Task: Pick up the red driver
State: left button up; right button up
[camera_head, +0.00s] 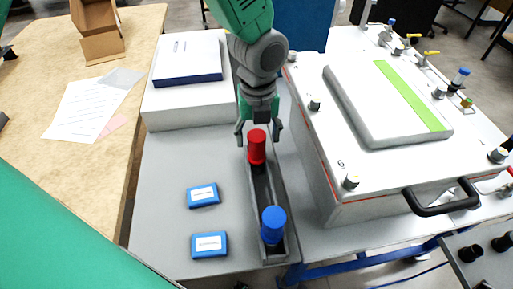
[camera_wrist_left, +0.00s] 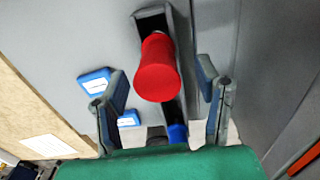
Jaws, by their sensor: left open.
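The red driver (camera_head: 257,147) stands upright at the far end of a narrow dark tray (camera_head: 281,195). In the left wrist view the red driver (camera_wrist_left: 158,70) shows as a red cylinder between the two fingers. My left gripper (camera_head: 258,137) is open, with one finger on each side of the driver's top. In the left wrist view my left gripper (camera_wrist_left: 163,105) shows clear gaps between both fingers and the driver. A blue driver (camera_head: 273,222) stands at the near end of the same tray. My right gripper is not in view.
Two blue boxes (camera_head: 203,195) (camera_head: 209,245) lie left of the tray on the grey table. A large white analyser (camera_head: 330,165) with a black handle (camera_head: 440,203) stands close on the right. A white case (camera_head: 187,105) stands behind left. A wooden table (camera_head: 100,150) is at the left.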

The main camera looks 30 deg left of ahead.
aim_at(258, 151)
pick_arm(q)
jog(key=shift+s+d+f, duration=0.1)
jog(key=shift+f, duration=0.3)
notch_tip(258, 151, down, 4)
jog(key=shift+r, duration=0.15)
jog(key=shift+a+f, duration=0.2)
jog(key=shift+f, duration=0.15)
jog(key=shift+a, duration=0.15)
jog(key=shift+c, duration=0.4)
jog(key=c, duration=0.7)
grip_shut()
jog(key=shift+d, duration=0.25)
jog(key=shift+r, duration=0.1)
